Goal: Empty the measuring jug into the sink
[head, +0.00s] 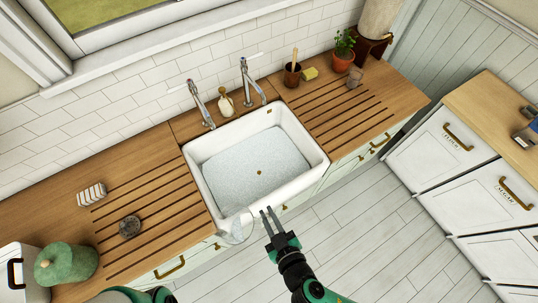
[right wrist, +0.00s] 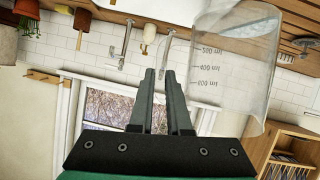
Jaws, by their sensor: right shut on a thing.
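The clear measuring jug (head: 236,229) is at the front edge of the white sink (head: 207,182), left of my right gripper (head: 268,216). In the right wrist view the jug (right wrist: 236,62) has dark ml marks and looks empty of any coloured content; clear liquid is hard to tell. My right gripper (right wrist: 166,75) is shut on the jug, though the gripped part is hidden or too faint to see. The sink's floor looks pale and speckled; I cannot tell whether water lies there. My left gripper is out of view.
Two taps (head: 201,107) and a soap bottle (head: 226,103) stand behind the sink. A striped block (head: 91,195), dark round dish (head: 130,227) and green lidded pot (head: 66,263) sit left. A brown cup (head: 292,76) and potted plant (head: 343,52) stand right.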

